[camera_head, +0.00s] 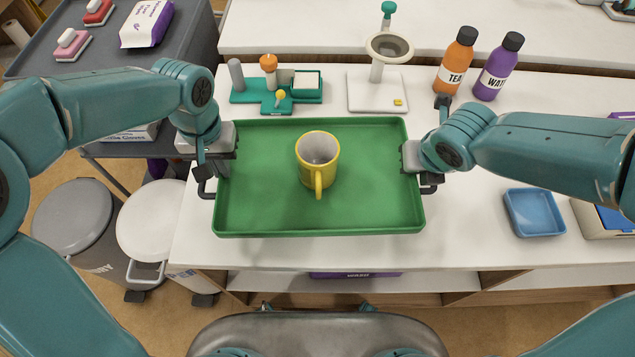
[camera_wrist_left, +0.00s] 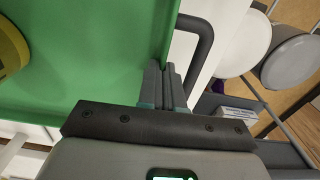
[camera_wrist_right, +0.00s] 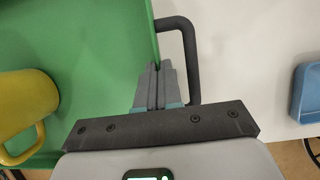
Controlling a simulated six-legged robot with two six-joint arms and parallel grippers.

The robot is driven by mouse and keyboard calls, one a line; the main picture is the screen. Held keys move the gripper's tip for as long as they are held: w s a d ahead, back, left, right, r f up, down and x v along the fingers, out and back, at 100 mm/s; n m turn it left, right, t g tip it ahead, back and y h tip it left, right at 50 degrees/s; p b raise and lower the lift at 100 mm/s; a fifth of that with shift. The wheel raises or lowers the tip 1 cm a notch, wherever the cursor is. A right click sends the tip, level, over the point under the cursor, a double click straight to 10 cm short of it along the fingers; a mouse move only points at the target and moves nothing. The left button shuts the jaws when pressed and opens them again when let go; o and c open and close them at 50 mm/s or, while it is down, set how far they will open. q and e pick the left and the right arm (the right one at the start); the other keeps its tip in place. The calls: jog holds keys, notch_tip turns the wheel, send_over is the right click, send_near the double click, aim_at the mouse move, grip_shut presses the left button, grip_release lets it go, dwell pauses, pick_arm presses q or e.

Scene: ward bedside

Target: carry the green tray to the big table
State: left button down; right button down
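The green tray (camera_head: 260,205) is level over the white table (camera_head: 470,230) in the head view; I cannot tell whether it touches the top. A yellow mug (camera_head: 318,163) stands upright in it, handle toward me. My left gripper (camera_head: 222,163) is at the tray's left side; in the left wrist view its fingers (camera_wrist_left: 165,85) are closed together at the tray wall beside the dark handle (camera_wrist_left: 207,45). My right gripper (camera_head: 412,168) is likewise closed at the right side, beside the other handle (camera_wrist_right: 190,55). The finger contact is partly hidden.
Behind the tray are a teal rack (camera_head: 276,92), a white stand (camera_head: 377,88), an orange bottle (camera_head: 456,60) and a purple bottle (camera_head: 497,67). A blue dish (camera_head: 534,212) lies to the right.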

dwell(0.3)
